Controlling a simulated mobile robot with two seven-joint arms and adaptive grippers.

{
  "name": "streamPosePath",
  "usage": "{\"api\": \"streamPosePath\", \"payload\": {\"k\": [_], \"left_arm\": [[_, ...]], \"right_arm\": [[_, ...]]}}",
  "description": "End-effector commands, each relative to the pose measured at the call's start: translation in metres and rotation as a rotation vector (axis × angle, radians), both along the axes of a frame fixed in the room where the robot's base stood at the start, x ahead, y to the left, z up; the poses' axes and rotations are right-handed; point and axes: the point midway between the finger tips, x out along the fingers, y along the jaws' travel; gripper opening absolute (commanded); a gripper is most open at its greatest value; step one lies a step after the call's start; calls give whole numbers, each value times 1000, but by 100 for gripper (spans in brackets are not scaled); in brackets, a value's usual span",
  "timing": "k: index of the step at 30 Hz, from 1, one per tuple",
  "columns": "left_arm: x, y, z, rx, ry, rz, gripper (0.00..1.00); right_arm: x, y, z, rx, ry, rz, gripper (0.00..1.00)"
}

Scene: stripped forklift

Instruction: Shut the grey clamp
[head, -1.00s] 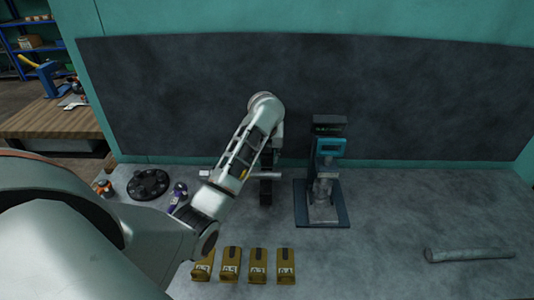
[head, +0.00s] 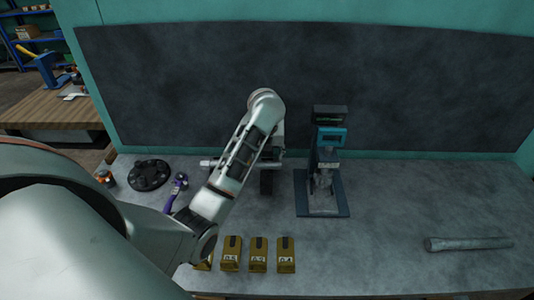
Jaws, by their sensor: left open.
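My left arm comes in from the left and reaches over the bench, bending down at its far joint. The left gripper (head: 276,150) hangs there, largely hidden behind my own arm links, so its fingertips do not show clearly. A light grey horizontal bar (head: 209,163) on a dark upright stands behind the arm. It looks like the grey clamp, but the arm covers its middle, and I cannot tell its position or whether the gripper touches it. My right gripper is not in view.
Right of the arm stands a dark device with a teal display (head: 331,136) on a base plate. A grey rod (head: 468,244) lies at the right. Several yellow blocks (head: 258,255) line the front. A black disc (head: 149,175) and purple tool (head: 174,192) lie left. The centre right is clear.

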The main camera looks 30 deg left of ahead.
Motion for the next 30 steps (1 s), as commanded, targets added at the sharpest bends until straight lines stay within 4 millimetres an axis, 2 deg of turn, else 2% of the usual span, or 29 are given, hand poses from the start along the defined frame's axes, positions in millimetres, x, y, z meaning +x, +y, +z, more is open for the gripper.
{"api": "streamPosePath", "payload": {"k": [9, 14, 24, 30], "left_arm": [[0, 0, 1, 0, 0, 0, 52], [-3, -4, 12, -3, -3, -2, 52], [-22, -18, 70, -6, -6, -2, 52], [-33, -23, 98, -4, -5, 0, 52]], "right_arm": [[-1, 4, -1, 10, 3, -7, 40], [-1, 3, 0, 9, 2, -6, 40], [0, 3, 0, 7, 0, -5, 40], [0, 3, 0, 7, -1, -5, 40]]}}
